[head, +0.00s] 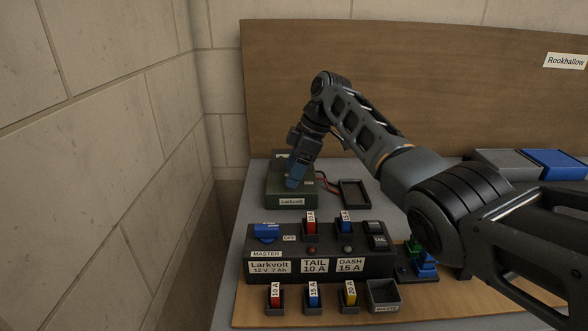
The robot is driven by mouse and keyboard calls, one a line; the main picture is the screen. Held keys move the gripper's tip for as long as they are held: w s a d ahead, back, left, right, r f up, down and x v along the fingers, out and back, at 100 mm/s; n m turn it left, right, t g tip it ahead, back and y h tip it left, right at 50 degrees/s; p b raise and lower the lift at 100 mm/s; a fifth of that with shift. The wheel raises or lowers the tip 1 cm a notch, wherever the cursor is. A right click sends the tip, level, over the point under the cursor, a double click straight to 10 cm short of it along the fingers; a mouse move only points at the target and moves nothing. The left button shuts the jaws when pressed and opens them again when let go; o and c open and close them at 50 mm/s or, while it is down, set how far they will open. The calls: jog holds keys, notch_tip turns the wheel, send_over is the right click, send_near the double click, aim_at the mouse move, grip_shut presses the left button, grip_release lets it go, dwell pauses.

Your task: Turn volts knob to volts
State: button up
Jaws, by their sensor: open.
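I cannot make out a knob marked volts; the arm and gripper cover part of the box top. Red leads (327,183) run from beside the box toward a dark shallow frame (355,194) to its right.
In front stands a black fuse panel (320,262) with a blue master switch (266,232) and upright fuses. Spare fuses and a waste bin (383,296) line the front board. A stone wall closes the left; a wooden backboard (400,60) stands behind. My arm crosses the right.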

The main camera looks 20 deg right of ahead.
jog(key=w+v, duration=0.1)
jog(key=v, duration=0.6)
jog(key=shift+s+r+b, duration=0.35)
jog(key=shift+s+r, duration=0.05)
jog(key=shift+s, duration=0.15)
jog(key=shift+d, duration=0.15)
